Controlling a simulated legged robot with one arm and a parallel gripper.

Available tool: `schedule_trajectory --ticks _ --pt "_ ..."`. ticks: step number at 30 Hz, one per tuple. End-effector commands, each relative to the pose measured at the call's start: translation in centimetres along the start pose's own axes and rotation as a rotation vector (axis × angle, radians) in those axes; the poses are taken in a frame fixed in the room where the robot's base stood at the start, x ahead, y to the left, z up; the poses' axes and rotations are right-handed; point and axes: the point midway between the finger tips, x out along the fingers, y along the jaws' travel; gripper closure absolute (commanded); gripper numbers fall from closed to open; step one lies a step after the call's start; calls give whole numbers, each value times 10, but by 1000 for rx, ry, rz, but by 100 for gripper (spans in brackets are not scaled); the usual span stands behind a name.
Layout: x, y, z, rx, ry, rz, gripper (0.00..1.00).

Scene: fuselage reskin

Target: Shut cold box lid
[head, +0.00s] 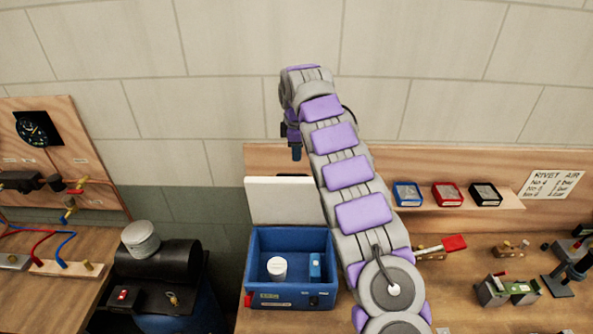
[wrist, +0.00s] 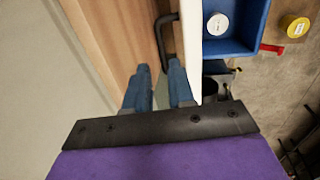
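The blue cold box (head: 247,265) stands on the bench with its white lid (head: 285,201) raised upright at its back. Inside are a white tub (head: 276,268) and a small blue item (head: 315,266). My gripper (head: 296,153) points down above and behind the lid's top edge. In the wrist view its two blue fingers (wrist: 158,82) are apart with nothing between them. A black handle (wrist: 163,42) on the lid's outer side lies just beyond the fingertips. The lid's edge (wrist: 189,45) runs close beside the right finger; I cannot tell whether they touch.
A wooden backboard (head: 450,165) rises close behind the lid, and shows left of the fingers in the wrist view. Its shelf holds blue, red and black cases (head: 447,195). Tools lie on the bench to the right.

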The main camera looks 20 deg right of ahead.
Motion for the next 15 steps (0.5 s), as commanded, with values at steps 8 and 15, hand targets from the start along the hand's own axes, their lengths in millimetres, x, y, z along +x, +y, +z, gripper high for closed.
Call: schedule_trajectory --ticks 8,15 --pt "51 -1 1 1 0 -4 76" --pt "81 -1 0 0 0 -1 76"
